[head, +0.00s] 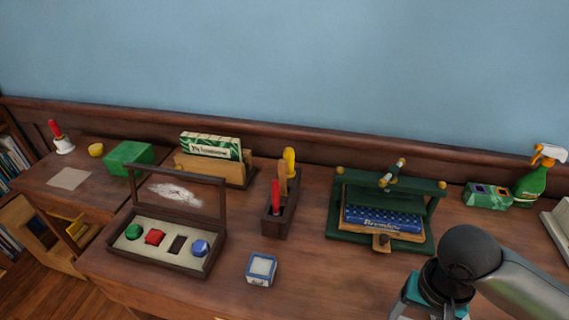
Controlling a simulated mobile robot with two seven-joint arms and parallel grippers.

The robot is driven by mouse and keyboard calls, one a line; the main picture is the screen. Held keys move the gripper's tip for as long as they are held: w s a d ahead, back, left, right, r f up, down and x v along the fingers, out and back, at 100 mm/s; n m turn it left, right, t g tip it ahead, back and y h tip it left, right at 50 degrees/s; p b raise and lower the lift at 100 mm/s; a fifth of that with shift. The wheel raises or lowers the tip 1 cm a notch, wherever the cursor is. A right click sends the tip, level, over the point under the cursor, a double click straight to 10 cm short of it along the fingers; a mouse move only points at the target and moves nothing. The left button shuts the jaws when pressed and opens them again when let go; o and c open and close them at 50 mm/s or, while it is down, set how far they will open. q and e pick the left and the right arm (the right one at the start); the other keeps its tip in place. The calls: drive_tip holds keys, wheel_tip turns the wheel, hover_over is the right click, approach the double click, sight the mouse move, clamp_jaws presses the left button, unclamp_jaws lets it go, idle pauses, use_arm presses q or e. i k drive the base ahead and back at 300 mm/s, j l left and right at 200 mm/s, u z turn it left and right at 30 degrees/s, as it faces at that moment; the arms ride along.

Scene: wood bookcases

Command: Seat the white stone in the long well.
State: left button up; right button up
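A dark wooden display case (205,266) stands with its framed lid raised. Its pale insert holds a green stone (133,231), a red stone (155,237) and a blue stone (200,247). Between the red and blue stones is an empty, dark, elongated well (177,245). I cannot make out a separate white stone. My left gripper is not in view.
A tool caddy (270,222) stands right of the case. A green book press (348,192) holding blue books (383,218) stands near my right arm. A card holder (240,172) and green box (125,155) are behind. Table around the small box is clear.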

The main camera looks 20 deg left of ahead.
sight(175, 254)
drive_tip(key=j+z, duration=0.1)
drive_tip(key=j, duration=3.15)
